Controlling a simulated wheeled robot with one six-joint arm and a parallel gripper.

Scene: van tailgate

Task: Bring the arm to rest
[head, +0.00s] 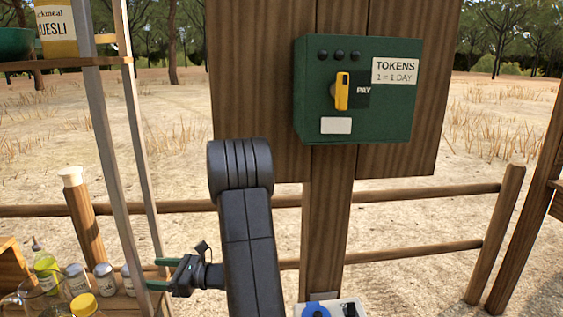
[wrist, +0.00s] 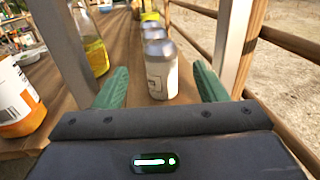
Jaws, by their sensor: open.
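My gripper (head: 152,273) is at the lower left in the head view, pointing left toward the lower shelf with its green fingers apart. My dark arm rises in the middle of that view, in front of the wooden post. In the wrist view my gripper (wrist: 160,84) shows two green fingers spread wide. A white-labelled shaker with a grey cap (wrist: 160,72) stands upright in line with the gap between them. It looks untouched, and I cannot tell how deep it sits between the fingertips.
Grey shelf uprights (head: 103,130) stand close to my gripper. A green token box (head: 357,90) hangs on the post (head: 328,230). Rail fencing (head: 420,196) runs behind.

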